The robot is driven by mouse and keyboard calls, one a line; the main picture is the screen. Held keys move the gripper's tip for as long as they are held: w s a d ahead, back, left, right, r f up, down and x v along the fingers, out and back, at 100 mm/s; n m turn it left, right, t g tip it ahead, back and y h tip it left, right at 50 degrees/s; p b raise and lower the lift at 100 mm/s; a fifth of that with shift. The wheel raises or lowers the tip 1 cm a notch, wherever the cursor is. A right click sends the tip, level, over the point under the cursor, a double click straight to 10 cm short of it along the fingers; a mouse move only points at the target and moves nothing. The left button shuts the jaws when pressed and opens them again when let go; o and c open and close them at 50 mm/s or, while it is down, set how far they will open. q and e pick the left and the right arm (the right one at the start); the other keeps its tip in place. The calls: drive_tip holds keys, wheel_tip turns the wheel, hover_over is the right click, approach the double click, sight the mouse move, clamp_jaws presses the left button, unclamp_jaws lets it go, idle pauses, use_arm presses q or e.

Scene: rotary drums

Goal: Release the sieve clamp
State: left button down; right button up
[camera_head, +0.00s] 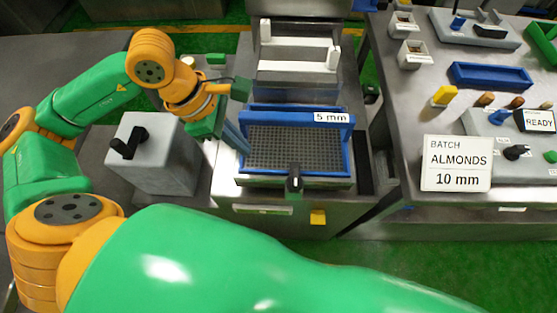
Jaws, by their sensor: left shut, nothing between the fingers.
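The blue-framed sieve (300,170) with a dark mesh sits in the machine at the centre, its raised back edge labelled "5 mm". My right gripper is out of view.
A grey box with a black handle (128,143) stands left of the sieve. A white-handled frame (298,65) is behind it. On the right bench are a blue tray (490,76), a "BATCH ALMONDS 10 mm" sign (456,164) and a control panel. My arm covers the lower foreground.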

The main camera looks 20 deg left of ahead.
sight(280, 171)
use_arm(q)
drive_tip(key=p+x, duration=0.1)
drive_tip(key=x, duration=0.7)
drive_tip(key=shift+f, duration=0.35)
drive_tip(key=d+p, duration=0.1)
drive_tip(key=w+d+p, duration=0.1)
drive_tip(key=d, duration=0.1)
drive_tip(key=shift+d+f, duration=0.1)
drive_tip(key=shift+d, duration=0.05)
drive_tip(key=shift+d+f, duration=0.1)
drive_tip(key=shift+d, duration=0.2)
drive_tip(key=shift+w+d, duration=0.1)
drive_tip(key=shift+f, duration=0.1)
drive_tip(key=shift+b, duration=0.45)
drive_tip(key=shift+w+m, duration=0.15)
drive_tip(key=shift+m, duration=0.25)
drive_tip(key=shift+b, duration=0.35)
